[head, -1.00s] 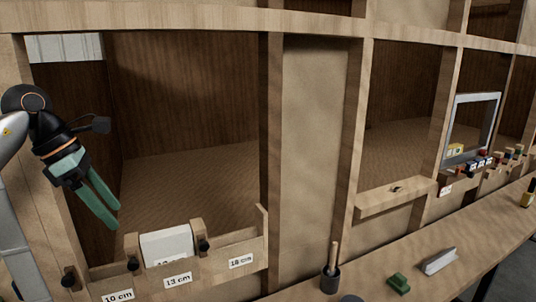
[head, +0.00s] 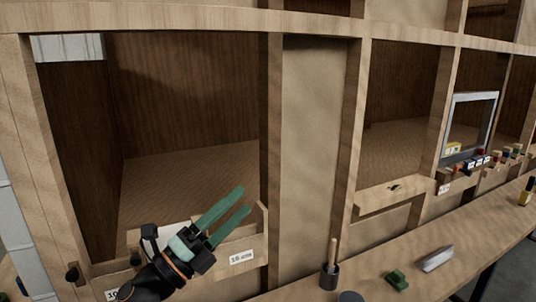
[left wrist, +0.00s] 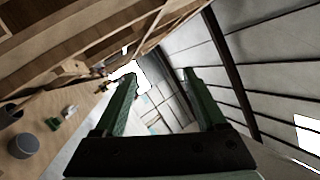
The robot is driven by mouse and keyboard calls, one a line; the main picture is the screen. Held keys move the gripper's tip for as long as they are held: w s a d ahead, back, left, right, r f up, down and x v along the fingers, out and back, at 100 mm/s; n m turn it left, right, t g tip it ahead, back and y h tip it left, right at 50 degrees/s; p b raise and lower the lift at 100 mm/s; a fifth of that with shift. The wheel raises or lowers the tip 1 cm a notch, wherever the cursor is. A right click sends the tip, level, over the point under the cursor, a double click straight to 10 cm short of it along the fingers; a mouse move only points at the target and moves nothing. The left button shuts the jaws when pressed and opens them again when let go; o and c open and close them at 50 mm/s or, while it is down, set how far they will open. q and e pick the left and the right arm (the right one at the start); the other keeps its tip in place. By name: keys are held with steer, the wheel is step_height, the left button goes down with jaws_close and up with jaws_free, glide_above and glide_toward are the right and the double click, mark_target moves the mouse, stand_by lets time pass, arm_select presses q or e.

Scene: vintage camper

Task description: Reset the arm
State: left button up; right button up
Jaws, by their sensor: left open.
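My left gripper (head: 231,209) is in the lower middle-left of the head view, in front of the low front rail of the large wooden compartment. Its green fingers point up and to the right. They are apart with nothing between them. In the left wrist view the two green fingers (left wrist: 158,90) are also apart and empty. The gripper hides most of the white block (head: 172,238) and part of the rail labels. My right gripper is not in view.
A wooden rail with an 18 cm label (head: 241,256) crosses the compartment front. On the bench (head: 440,231) stand a dark cup (head: 329,277) with a wooden handle, a green block (head: 397,280) and a grey-white piece (head: 438,259). Compartments with small coloured items continue right.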

arm_select(q)
steer(key=s+a+f+n+y, duration=0.2)
steer(key=a+f+n+y, duration=0.4)
steer(key=f+n+y, duration=0.4)
steer(key=s+a+f+n+y, duration=0.2)
steer(key=a+f+n+y, duration=0.5)
steer(key=f+n, duration=0.45)
steer(key=s+a+f+n+g, duration=0.1)
steer(key=s+f+n+g, duration=0.45)
steer(key=s, duration=0.75)
steer(key=s+a+f+n+g, duration=0.1)
steer(key=s+f+n+g, duration=0.2)
steer(key=s+f+g, duration=0.55)
steer(key=d+f+t+h+b, duration=0.1)
steer(key=d+f+t+b, duration=0.2)
steer(key=f+t, duration=0.5)
step_height(320, 180, down, 7)
steer(key=shift+d+h, duration=0.4)
steer(key=shift+d, duration=0.2)
steer(key=shift+w, duration=0.1)
